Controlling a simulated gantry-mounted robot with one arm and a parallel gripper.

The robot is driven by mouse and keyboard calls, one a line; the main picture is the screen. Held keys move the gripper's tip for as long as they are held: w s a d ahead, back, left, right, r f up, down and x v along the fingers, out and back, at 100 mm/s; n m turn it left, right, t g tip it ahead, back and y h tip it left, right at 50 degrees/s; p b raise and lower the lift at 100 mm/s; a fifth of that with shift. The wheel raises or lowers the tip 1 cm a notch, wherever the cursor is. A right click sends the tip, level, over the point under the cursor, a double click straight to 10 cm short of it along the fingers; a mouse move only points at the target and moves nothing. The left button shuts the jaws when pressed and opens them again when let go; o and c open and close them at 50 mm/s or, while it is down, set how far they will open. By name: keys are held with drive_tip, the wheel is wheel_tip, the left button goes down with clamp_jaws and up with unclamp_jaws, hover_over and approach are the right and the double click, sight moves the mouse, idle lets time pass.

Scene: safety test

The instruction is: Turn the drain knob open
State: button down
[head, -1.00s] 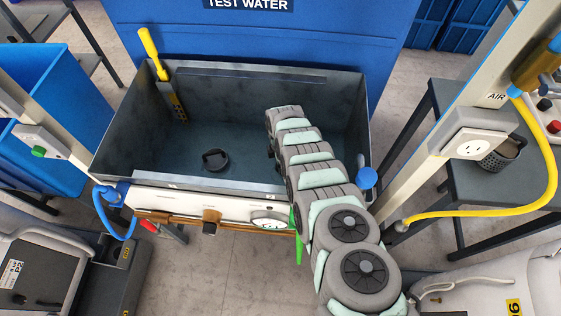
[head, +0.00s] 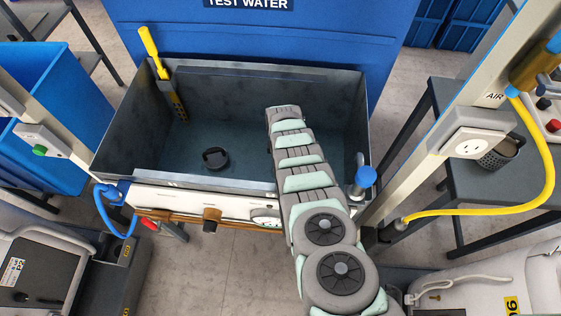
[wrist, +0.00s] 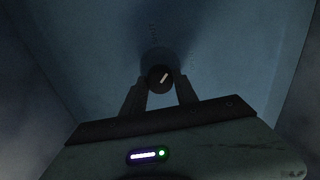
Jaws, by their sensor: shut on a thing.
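In the wrist view, a dark round knob (wrist: 160,76) with a short white line on its face sits on a dim bluish surface. The white line is tilted, with its upper end to the right. My gripper (wrist: 161,90) has its two fingers on either side of the knob and is shut on it. In the head view, my arm reaches over the right part of the open grey metal tank (head: 125,125). My gripper and this knob are hidden behind the arm there.
A black round fitting (head: 215,158) stands on the tank floor. A yellow-handled tool (head: 150,48) is at the tank's back left corner. A blue-capped fitting (head: 365,177) is at the right rim. A yellow hose (head: 500,211) runs at the right.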

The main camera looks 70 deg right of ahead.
drive_tip(key=shift+m, duration=0.8)
drive_tip(key=m, duration=0.3)
drive_tip(key=shift+b, duration=0.3)
drive_tip(key=shift+f+m+b, duration=0.1)
drive_tip(key=shift+m+b, duration=0.3)
drive_tip(key=shift+m, duration=1.9)
drive_tip(key=c, duration=0.9)
unclamp_jaws()
drive_tip(key=shift+c, duration=0.2)
drive_tip(key=shift+r, duration=0.2)
wheel_tip(320, 180, up, 11)
drive_tip(key=p, duration=0.6)
drive_tip(key=shift+f, duration=0.2)
